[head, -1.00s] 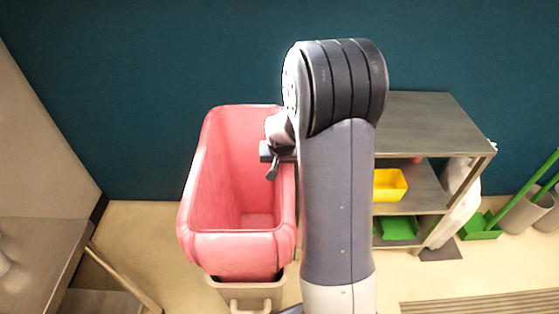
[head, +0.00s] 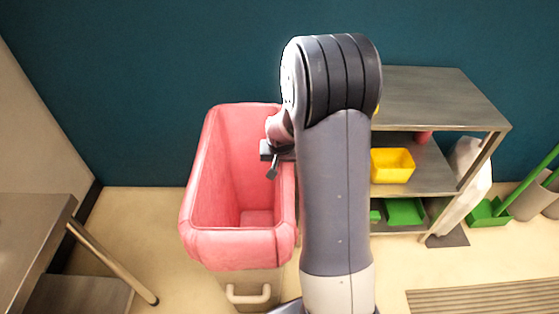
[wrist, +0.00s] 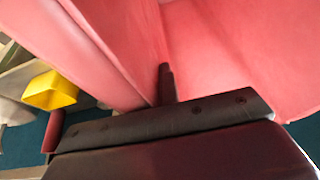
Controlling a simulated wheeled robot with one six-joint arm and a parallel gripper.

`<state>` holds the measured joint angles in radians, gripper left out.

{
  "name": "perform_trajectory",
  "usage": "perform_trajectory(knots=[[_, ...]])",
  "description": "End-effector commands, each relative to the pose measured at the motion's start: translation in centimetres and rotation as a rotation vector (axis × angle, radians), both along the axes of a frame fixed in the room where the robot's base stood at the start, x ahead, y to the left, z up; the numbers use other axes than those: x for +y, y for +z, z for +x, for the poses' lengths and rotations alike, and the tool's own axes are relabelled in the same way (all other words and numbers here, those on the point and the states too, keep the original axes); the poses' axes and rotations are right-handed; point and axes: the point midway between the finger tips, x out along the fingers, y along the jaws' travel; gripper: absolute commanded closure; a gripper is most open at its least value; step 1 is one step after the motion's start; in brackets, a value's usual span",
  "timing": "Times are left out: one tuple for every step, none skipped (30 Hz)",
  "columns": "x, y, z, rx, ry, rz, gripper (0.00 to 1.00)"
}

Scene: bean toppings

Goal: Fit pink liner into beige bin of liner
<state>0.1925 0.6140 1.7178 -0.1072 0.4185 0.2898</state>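The pink liner (head: 240,250) sits in the beige bin (head: 262,280), upright and spread open, with its rim turned down over the bin's top. Only the bin's lower front and handle show below the liner. My gripper (head: 272,168) is at the liner's right rim, with one finger pointing down on the inner side. In the wrist view the same finger (wrist: 167,82) is close against the inside of the pink liner (wrist: 225,50). My arm and the gripper body hide the other finger, so the grip on the rim does not show clearly.
A metal shelf (head: 435,95) stands to the right with a yellow tub (head: 393,165) and a green tray (head: 404,211). Green-handled tools and grey buckets (head: 528,203) are at the far right. A metal table (head: 30,235) is at the left. Floor between table and bin is clear.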

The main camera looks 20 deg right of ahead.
Motion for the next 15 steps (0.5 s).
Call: perform_trajectory(knots=[[0.0, -0.1, 0.01, 0.0, 0.0, 0.0, 1.0], [0.0, -0.09, 0.01, 0.0, 0.0, 0.0, 1.0], [0.0, -0.08, 0.01, -0.001, 0.0, 0.0, 1.0], [0.0, -0.07, 0.02, -0.001, 0.0, 0.0, 1.0], [0.0, -0.06, 0.01, -0.001, 0.0, 0.0, 1.0], [0.0, -0.05, 0.01, 0.0, 0.0, 0.0, 1.0], [0.0, -0.05, 0.01, 0.0, 0.0, 0.0, 1.0], [0.0, -0.05, 0.01, 0.0, 0.0, 0.0, 1.0], [0.0, -0.05, 0.01, 0.0, 0.0, 0.0, 0.95], [-0.01, -0.05, 0.02, -0.001, 0.0, 0.0, 0.93], [-0.01, -0.05, 0.02, -0.001, 0.0, 0.0, 0.9], [0.0, -0.05, 0.01, 0.0, 0.0, 0.0, 0.87], [0.0, -0.05, 0.01, 0.0, 0.0, 0.0, 0.85], [0.0, -0.05, 0.01, 0.0, 0.0, 0.0, 0.82], [0.0, -0.05, 0.01, 0.0, 0.0, 0.0, 0.79]])
